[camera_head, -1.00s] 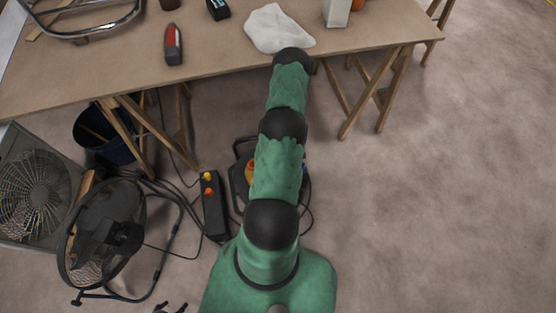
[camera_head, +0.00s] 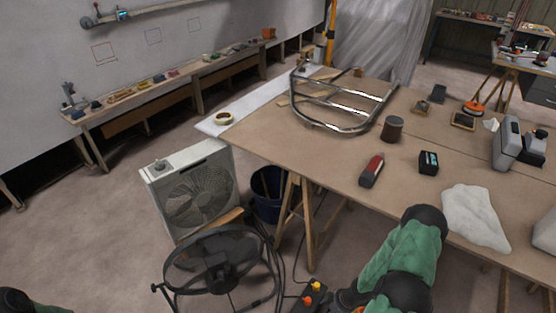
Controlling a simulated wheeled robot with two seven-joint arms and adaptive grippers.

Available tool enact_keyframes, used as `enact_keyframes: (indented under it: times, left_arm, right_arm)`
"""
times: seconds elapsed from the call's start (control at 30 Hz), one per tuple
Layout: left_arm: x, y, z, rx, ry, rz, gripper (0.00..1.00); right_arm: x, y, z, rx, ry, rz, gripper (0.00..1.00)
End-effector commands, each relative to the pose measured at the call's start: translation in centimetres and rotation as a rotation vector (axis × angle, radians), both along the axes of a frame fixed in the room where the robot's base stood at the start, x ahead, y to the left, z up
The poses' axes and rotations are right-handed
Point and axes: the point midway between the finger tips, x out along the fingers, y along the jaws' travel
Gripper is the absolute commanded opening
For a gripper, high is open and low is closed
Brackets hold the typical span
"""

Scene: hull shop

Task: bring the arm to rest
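My green and black arm (camera_head: 394,262) rises from the bottom edge, right of the middle, in the head view. Its upper black joint (camera_head: 425,217) overlaps the front edge of the worktable (camera_head: 325,155), left of a white cloth (camera_head: 474,216). I cannot tell whether it touches the table. Another piece of my green and black body (camera_head: 18,301) shows at the bottom left corner. Neither gripper shows, so what they hold cannot be seen.
The table holds a metal tube frame (camera_head: 345,103), a red and grey tool (camera_head: 371,170), a dark red can (camera_head: 392,129) and a black box (camera_head: 428,162). A box fan (camera_head: 190,190), a round fan (camera_head: 222,262) and a blue bucket (camera_head: 268,192) stand on the floor.

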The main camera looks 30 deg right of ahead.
Motion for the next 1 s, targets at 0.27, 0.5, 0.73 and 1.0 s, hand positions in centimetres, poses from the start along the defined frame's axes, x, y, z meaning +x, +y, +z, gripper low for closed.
enact_keyframes:
  times: [0.27,0.5,0.73,1.0]
  left_arm:
    - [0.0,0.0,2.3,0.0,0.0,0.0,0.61]
    - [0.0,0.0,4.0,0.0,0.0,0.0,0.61]
    - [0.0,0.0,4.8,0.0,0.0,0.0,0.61]
    - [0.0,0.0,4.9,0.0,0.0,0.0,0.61]
  right_arm:
    - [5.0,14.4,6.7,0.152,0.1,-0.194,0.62]
    - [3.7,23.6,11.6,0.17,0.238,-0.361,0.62]
    - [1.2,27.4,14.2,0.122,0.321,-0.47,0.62]
    - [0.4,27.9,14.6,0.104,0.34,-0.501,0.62]
